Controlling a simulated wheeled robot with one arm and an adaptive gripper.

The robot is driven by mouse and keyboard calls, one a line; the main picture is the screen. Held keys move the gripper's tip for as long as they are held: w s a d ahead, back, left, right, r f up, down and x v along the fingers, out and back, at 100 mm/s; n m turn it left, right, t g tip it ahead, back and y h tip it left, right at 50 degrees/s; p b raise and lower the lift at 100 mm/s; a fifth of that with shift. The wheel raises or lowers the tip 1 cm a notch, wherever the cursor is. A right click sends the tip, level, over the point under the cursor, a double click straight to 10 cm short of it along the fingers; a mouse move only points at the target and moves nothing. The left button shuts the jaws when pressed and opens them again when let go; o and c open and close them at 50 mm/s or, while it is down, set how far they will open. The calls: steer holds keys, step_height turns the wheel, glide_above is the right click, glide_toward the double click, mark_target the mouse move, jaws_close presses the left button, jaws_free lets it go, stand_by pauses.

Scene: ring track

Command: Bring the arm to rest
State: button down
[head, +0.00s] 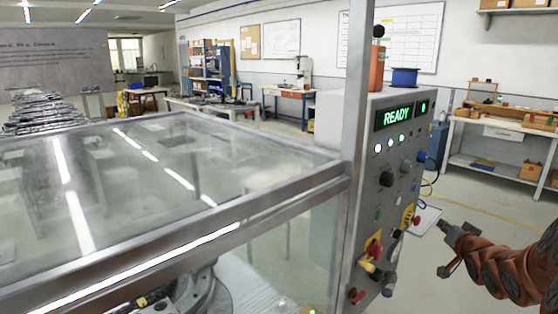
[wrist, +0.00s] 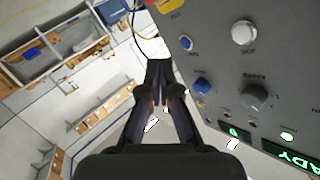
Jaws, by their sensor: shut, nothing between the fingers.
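My arm (head: 500,262), in a rust-brown covering, reaches in from the right edge of the head view. My gripper (head: 446,230) is at its end, to the right of the grey control panel (head: 398,165) and apart from it. In the wrist view my gripper (wrist: 158,82) has its dark fingers drawn together at the tips, with nothing between them.
A metal-framed clear enclosure (head: 200,190) fills the left and middle of the head view. An orange bottle (head: 377,68) and a blue spool (head: 404,77) stand on the panel's housing. A workbench (head: 500,140) stands behind at right. Open floor (head: 480,195) lies between.

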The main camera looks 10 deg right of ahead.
steer(key=s+a+f+n+g+y, duration=0.1)
steer(key=s+a+f+n+g, duration=0.15)
steer(key=s+a+g, duration=0.55)
steer(key=s+a+f+n+g, duration=0.1)
steer(key=s+a+f, duration=0.3)
steer(key=a, duration=0.9)
steer(key=s+a+n+g+y, duration=0.1)
steer(key=s+a+g, duration=0.1)
steer(key=s+a, duration=0.3)
steer(key=s+a+n+g+y, duration=0.1)
steer(key=s+a, duration=0.5)
steer(key=s, duration=0.8)
steer(key=s+a+n+g, duration=0.2)
steer(key=s+a+g, duration=0.3)
steer(key=s, duration=0.4)
steer(key=shift+s+a+n+y, duration=0.2)
steer(key=shift+a+n+y, duration=0.15)
steer(key=shift+a+y, duration=0.1)
